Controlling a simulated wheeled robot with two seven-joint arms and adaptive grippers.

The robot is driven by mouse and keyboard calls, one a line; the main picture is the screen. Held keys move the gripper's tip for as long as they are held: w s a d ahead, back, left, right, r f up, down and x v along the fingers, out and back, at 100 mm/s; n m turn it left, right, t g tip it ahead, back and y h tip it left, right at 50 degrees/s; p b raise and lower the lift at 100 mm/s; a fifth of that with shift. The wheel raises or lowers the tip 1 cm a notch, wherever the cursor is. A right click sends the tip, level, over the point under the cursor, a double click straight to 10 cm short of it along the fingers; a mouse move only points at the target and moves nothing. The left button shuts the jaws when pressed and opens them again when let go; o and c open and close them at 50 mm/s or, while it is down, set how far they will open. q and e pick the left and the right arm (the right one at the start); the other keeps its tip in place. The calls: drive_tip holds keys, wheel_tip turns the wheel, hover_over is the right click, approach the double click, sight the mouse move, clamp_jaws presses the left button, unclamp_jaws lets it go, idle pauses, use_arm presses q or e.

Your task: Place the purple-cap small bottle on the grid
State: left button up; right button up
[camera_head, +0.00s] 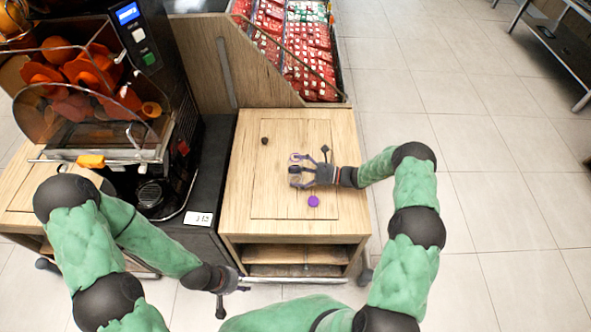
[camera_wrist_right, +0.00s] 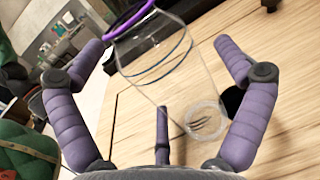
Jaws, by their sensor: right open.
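A clear bottle with a purple ring at its mouth (camera_wrist_right: 160,65) is between the spread fingers of my right gripper (camera_wrist_right: 160,85), with gaps beside it. In the head view the right gripper (camera_head: 299,172) is over the wooden table, around the bottle's purple-rimmed end (camera_head: 294,157). A round purple cap (camera_head: 313,201) shows on the table just in front of that gripper; I cannot tell whether a bottle is under it. My left gripper (camera_head: 232,296) is low, in front of the table's left corner, fingers apart and empty. I cannot clearly make out a grid.
The juicer (camera_head: 110,100), with oranges or peels behind a clear cover, stands at left. A dark round piece (camera_head: 264,141) lies on the wooden table (camera_head: 240,190). A slanted wooden panel (camera_head: 205,60) and a bin of red packages (camera_head: 300,60) stand behind.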

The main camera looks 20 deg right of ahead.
drive_tip(key=c, duration=1.1)
drive_tip(key=shift+c, duration=0.2)
drive_tip(key=shift+r, duration=0.15)
